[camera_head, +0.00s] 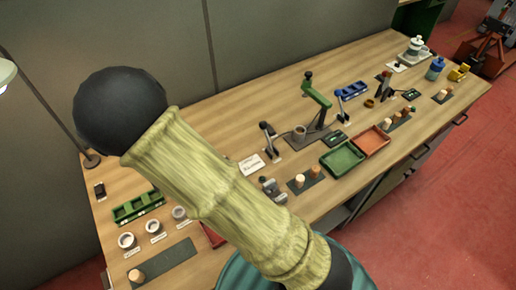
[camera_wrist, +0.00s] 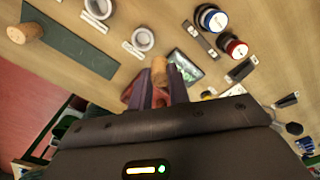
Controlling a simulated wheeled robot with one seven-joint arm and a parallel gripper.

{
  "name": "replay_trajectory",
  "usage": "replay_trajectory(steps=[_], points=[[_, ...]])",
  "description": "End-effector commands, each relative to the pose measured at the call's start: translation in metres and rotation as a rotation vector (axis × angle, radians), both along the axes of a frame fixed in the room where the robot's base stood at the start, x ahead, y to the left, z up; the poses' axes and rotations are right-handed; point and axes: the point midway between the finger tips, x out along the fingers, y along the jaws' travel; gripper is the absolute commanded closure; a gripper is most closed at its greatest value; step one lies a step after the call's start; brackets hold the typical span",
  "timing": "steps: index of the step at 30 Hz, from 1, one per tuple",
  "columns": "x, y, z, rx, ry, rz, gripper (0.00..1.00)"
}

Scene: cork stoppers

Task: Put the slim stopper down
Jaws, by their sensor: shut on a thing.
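In the wrist view my gripper (camera_wrist: 160,80) is shut on a slim tan cork stopper (camera_wrist: 158,66), whose end shows between the fingers. The bench top lies beyond it; I cannot tell how high the stopper is above it. A dark green mat (camera_wrist: 75,50) lies to the left, with another cork stopper (camera_wrist: 26,32) at its left end; most of the mat is bare. The head view also shows this mat (camera_head: 170,260) and its stopper (camera_head: 135,275) at the bench's near left. My arm hides my gripper and the held stopper there.
Pale ring-shaped holders (camera_wrist: 143,40) with white labels stand beside the mat. Two round containers, one blue-banded (camera_wrist: 211,18) and one red-banded (camera_wrist: 233,46), stand to the right. In the head view, a green rack (camera_head: 137,207), a green tray (camera_head: 342,158) and an orange-red tray (camera_head: 371,141) occupy the bench.

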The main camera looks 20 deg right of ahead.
Motion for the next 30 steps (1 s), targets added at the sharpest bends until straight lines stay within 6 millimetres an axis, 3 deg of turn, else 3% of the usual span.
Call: replay_trajectory(steps=[15,30], points=[[0.039,-0.083,-0.014,-0.016,0.015,0.693,1.0],[0.054,-0.164,-0.028,-0.008,0.028,1.366,1.0]])
